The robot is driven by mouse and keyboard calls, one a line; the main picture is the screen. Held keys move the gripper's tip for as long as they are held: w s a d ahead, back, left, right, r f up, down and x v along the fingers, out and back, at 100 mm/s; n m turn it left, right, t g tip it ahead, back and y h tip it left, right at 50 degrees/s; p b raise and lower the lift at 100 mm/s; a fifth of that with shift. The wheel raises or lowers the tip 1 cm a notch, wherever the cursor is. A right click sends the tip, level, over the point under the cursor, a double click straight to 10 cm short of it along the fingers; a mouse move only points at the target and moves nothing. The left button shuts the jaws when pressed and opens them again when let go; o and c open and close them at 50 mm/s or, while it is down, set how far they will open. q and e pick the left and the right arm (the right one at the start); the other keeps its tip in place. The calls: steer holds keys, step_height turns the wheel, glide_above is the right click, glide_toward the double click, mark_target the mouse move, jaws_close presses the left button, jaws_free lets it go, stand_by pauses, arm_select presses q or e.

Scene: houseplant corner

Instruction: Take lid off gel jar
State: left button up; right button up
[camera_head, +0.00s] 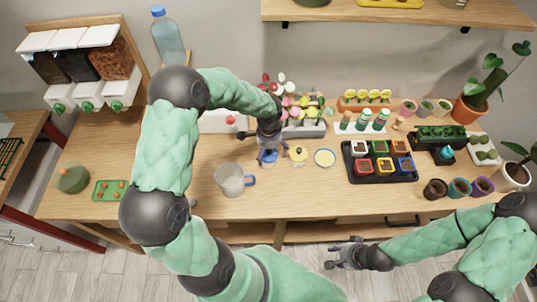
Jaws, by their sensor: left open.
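My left gripper (267,153) points down over the middle of the table, open. A small blue item (267,157) shows right under its fingers, partly hidden, and I cannot tell whether they touch. A small jar with a yellow top and dark knob (298,155) stands just right of it. A round, shallow, pale-yellow piece with a blue rim (325,158) lies further right. I cannot tell for certain which of these is the gel jar or its lid. My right gripper (331,253) is in front of the table edge, away from these things, with its fingers apart and empty.
A clear pitcher with a blue handle (231,180) stands left of the small jars. A black tray of coloured pots (380,178) is to the right. Flowers (290,105) and a tube rack (362,127) stand behind. The front middle of the table is clear.

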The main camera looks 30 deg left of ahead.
arm_select(q)
steer(key=c, duration=1)
